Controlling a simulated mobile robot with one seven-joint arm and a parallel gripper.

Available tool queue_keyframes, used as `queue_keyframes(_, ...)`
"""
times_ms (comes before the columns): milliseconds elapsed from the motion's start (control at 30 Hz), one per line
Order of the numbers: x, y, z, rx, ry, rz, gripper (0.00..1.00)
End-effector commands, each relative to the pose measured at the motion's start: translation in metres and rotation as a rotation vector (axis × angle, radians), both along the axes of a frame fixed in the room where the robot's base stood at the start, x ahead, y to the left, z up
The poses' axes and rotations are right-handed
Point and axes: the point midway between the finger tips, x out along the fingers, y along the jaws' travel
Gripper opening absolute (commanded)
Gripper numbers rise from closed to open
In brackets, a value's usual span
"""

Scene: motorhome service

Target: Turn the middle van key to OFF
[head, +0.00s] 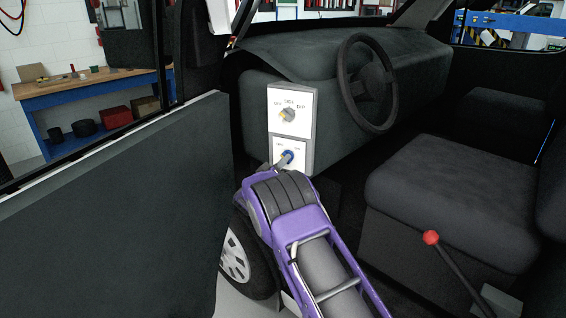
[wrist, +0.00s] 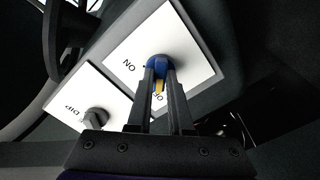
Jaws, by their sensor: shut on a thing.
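The van key (head: 289,155) is a blue round piece on the lower white panel (head: 304,152) beside the dashboard. In the wrist view the blue key (wrist: 158,62) has a yellow part (wrist: 159,86) that shows between my fingers, on the side of the partly hidden OFF lettering. ON is printed to its left. My gripper (head: 284,162) is shut on the key, and its dark fingers also show in the wrist view (wrist: 159,74). The fingers cover part of the key and the lettering, so its exact angle is hard to tell.
Just above is a light-switch panel (head: 304,98) with a grey knob (head: 288,115), marked SIDE and DIP. The steering wheel (head: 368,83) and seat (head: 450,190) are to the right. The open door (head: 110,210) stands close on the left. A red-knobbed lever (head: 431,238) rises at lower right.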

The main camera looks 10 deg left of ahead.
Motion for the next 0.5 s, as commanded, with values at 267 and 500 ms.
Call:
queue_keyframes(267, -0.0004, 0.0001, -0.0013, -0.001, 0.002, 0.0, 0.44)
queue_keyframes(500, -0.0002, 0.0, -0.0005, 0.0, 0.0, 0.0, 0.49)
